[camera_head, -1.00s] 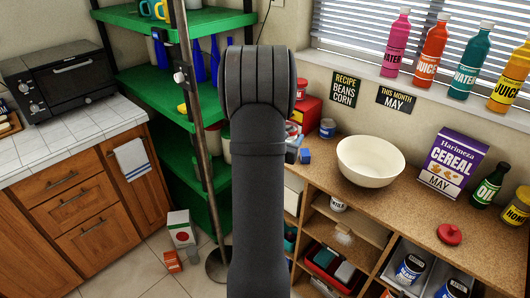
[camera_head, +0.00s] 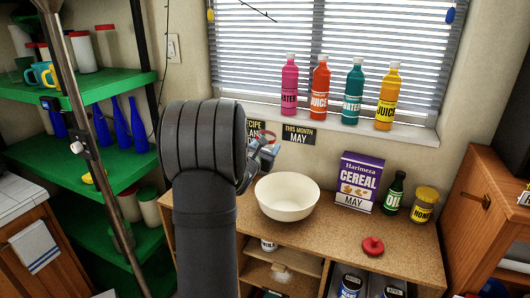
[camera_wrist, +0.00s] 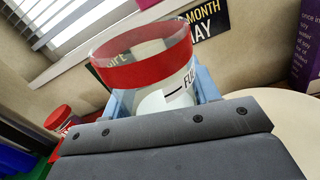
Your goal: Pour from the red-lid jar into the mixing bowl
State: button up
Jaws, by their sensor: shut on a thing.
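My gripper (camera_head: 261,155) is just above and behind the left rim of the cream mixing bowl (camera_head: 287,198). It is shut on a clear jar with a red band (camera_wrist: 140,70), between light blue fingers. In the head view only a small part of the jar (camera_head: 266,136) shows, so its tilt is hard to tell. Its contents are not clear. The bowl also shows at the right of the wrist view (camera_wrist: 282,112). A red lid (camera_head: 373,246) lies on the counter to the right of the bowl.
A cereal box (camera_head: 358,182), an oil bottle (camera_head: 394,193) and a honey jar (camera_head: 424,205) stand right of the bowl. Several bottles line the window sill (camera_head: 340,126). Signs hang behind the bowl. The wooden counter (camera_head: 330,230) is clear in front of the bowl.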

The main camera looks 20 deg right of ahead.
jog(key=shift+w+a+r+m, duration=0.15)
jog(key=shift+w+r+m, duration=0.05)
jog(key=shift+r+m, duration=0.2)
jog(key=shift+w+a+r+m, duration=0.15)
jog(key=shift+w+r+m, duration=0.1)
jog(key=shift+m, duration=0.25)
jog(key=shift+w+a+f+m+h, duration=0.1)
jog(key=shift+f+m+h, duration=0.05)
jog(key=shift+f+m, duration=0.65)
jog(key=shift+w+a+f+m+h, duration=0.15)
jog(key=shift+f+m, duration=0.4)
jog(key=shift+f, duration=0.5)
jog(key=shift+w+a+f+m+h, duration=0.1)
jog(key=shift+f+m, duration=0.55)
jog(key=shift+f, duration=0.3)
jog(key=shift+r, duration=0.15)
jog(key=shift+w+a+r+m, duration=0.1)
jog(key=shift+r+m, duration=0.3)
jog(key=shift+m, duration=0.45)
jog(key=shift+w+r+m, duration=0.1)
jog(key=shift+r+m, duration=0.3)
jog(key=shift+m, duration=0.45)
jog(key=shift+r+m+h, duration=0.25)
jog(key=shift+r+m, duration=0.25)
jog(key=shift+m, duration=0.5)
jog(key=shift+r+m+h, duration=0.25)
jog(key=shift+r+m, duration=0.25)
jog(key=shift+m, duration=0.5)
